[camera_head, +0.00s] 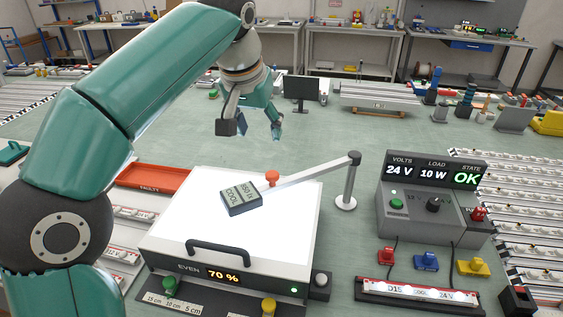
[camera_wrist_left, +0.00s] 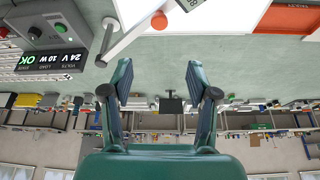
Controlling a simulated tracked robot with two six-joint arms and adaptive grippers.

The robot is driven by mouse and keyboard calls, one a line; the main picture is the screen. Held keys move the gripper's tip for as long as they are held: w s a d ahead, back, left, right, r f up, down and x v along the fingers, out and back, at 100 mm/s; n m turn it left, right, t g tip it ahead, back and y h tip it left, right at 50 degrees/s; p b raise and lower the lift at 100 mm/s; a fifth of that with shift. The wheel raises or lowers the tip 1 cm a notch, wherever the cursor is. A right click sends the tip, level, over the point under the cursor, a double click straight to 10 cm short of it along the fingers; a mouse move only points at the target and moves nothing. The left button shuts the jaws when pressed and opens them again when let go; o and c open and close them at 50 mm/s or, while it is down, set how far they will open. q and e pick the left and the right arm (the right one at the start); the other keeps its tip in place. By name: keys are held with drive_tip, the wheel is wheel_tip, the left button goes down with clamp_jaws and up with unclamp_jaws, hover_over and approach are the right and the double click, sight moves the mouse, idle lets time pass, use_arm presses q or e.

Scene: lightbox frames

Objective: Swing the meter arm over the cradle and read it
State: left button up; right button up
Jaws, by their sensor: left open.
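The meter arm (camera_head: 308,173) is a pale bar hinged on a grey post (camera_head: 350,183), with an orange knob (camera_head: 272,177) along it. Its dark meter head (camera_head: 240,198) lies over the glowing white lightbox panel (camera_head: 285,222). The display shows COOL under a number too small to read surely. I cannot tell which part is the cradle. My left gripper (camera_head: 277,124) is open and empty, beyond the lightbox. In the left wrist view its fingers (camera_wrist_left: 159,74) are spread, with the orange knob (camera_wrist_left: 159,20) and arm (camera_wrist_left: 125,40) seen upside down beyond them. My right gripper is not in view.
The lightbox front reads EVEN 70 % below a black handle (camera_head: 219,247). A grey supply box (camera_head: 433,212) at right reads 24 V, 10 W, OK. A labelled strip (camera_head: 418,292) lies before it. An orange-red tray (camera_head: 152,178) is left. The bench behind the lightbox is fairly clear.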

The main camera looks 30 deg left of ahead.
sight(272, 174)
use_arm(q)
drive_tip(key=b+x, duration=0.1)
drive_tip(key=x, duration=1.5)
drive_tip(key=shift+w+f+b, duration=0.1)
drive_tip(key=shift+f+b, duration=0.2)
drive_tip(key=shift+b, duration=0.05)
